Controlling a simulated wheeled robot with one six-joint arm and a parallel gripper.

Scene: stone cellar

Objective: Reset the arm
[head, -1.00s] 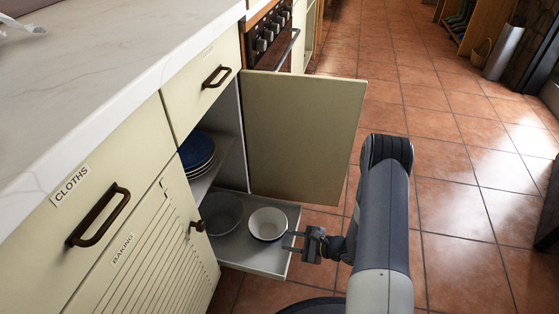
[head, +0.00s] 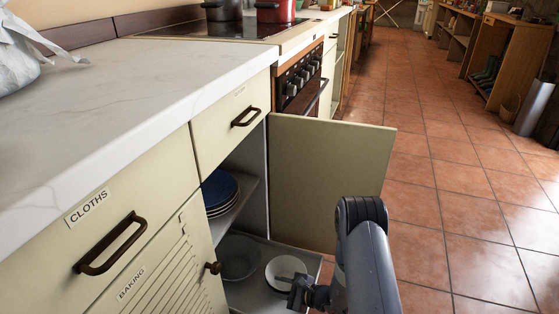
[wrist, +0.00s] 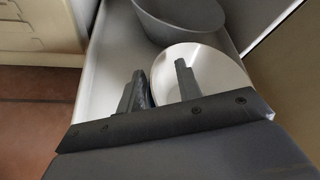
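My gripper (head: 294,286) is low at the open cupboard, by the small white bowl (head: 283,268) on the pulled-out shelf (head: 262,299). In the wrist view the two fingers (wrist: 160,84) stand apart with a gap between them. The right finger overlaps the inside of the white bowl (wrist: 215,68) and the left finger is near its left rim. I cannot tell whether either finger touches the bowl. My arm hides part of the shelf in the head view.
A grey bowl (head: 238,257) stands beside the white one. Blue plates (head: 219,190) are stacked on the shelf above. The open cupboard door (head: 325,180) stands just behind my arm. The worktop (head: 150,85) is to the left. Tiled floor (head: 440,190) is clear to the right.

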